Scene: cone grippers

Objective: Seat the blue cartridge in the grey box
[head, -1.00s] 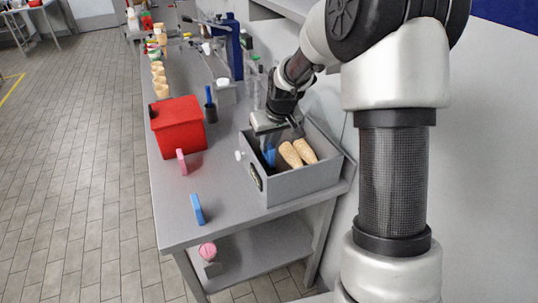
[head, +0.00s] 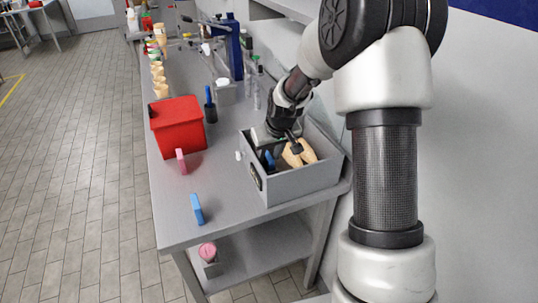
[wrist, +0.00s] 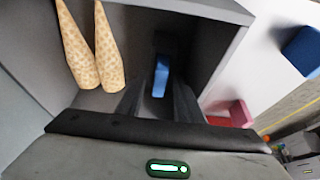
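The grey box (head: 291,188) stands open-topped on the bench. A blue cartridge (head: 269,160) is inside it, near its left wall; it also shows in the wrist view (wrist: 161,76), low in the box against a dark area. I cannot tell whether it is fully seated. My gripper (head: 283,151) reaches down into the box. In the wrist view, its dark fingers (wrist: 160,97) are apart, one on each side of the cartridge, with gaps visible. Two tan cones (head: 299,154) lie in the box to the right, partly hidden by my gripper.
Another blue block (head: 197,209) and a pink block (head: 181,161) stand on the bench left of the box. A pink-topped item (head: 208,252) is below the bench top.

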